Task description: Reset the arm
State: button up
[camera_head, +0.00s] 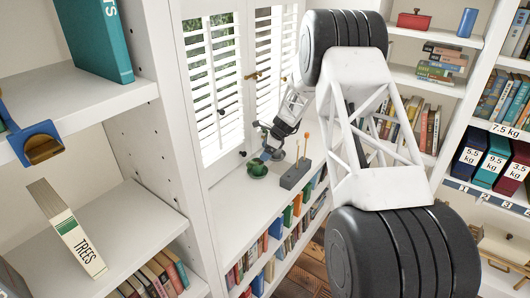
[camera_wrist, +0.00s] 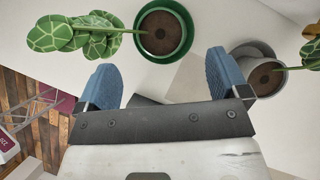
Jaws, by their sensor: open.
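My gripper (camera_head: 270,146) is at the end of my white lattice arm, over the white window-seat shelf (camera_head: 236,206) in front of the shutters. In the wrist view my gripper (camera_wrist: 165,78) has its two blue fingers spread wide with nothing held between them. A plant in a green pot (camera_wrist: 163,32) stands just beyond the fingers. A plant in a grey pot (camera_wrist: 258,66) stands by the right finger; I cannot tell whether they touch. In the head view the green pot (camera_head: 257,169) is small and partly hidden by the gripper.
A dark grey block (camera_head: 295,175) with orange-tipped sticks stands right of the pots. White louvred shutters (camera_head: 212,85) rise behind. Bookshelves (camera_head: 85,100) stand close on the left. Labelled weight boxes (camera_head: 490,162) fill a shelf at the right. The front of the window shelf is clear.

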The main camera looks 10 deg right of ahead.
jog(key=shift+r, duration=0.1)
jog(key=s+r+n+h, duration=0.3)
jog(key=s+r+n, duration=0.7)
jog(key=s+r, duration=1.7)
jog(key=s+d+r+n+t+h, duration=0.1)
jog(key=s+n, duration=0.9)
jog(key=s, duration=2.8)
jog(key=shift+d+r+n+h, duration=0.3)
jog(key=shift+r+h, duration=0.55)
jog(key=shift+h, duration=0.15)
jog(key=c, duration=1)
